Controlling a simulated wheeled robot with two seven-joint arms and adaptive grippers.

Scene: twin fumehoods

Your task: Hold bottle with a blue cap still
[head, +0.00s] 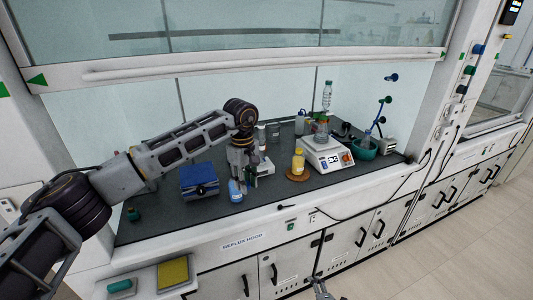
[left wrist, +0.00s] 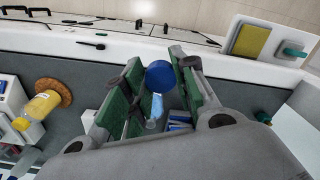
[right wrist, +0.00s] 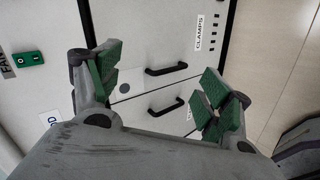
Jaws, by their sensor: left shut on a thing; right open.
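My left gripper (head: 239,172) points down over the hood worktop. It is shut on the bottle with a blue cap (head: 236,190), whose pale blue lower part shows just below the fingers. In the left wrist view a round blue part (left wrist: 160,74) shows between the green finger pads, with a small light-blue piece behind it. The fingers hide most of the bottle; I cannot tell whether it touches the worktop. My right gripper (right wrist: 160,70) is open and empty in front of the cabinet doors; it also shows at the bottom of the head view (head: 322,289).
A yellow bottle (head: 298,160) on a cork ring stands right of the held bottle, near a white balance (head: 327,155) bearing glassware. A blue box (head: 200,181) sits to the left. A yellow pad (head: 173,273) lies on a low shelf in front. The worktop's front strip is mostly clear.

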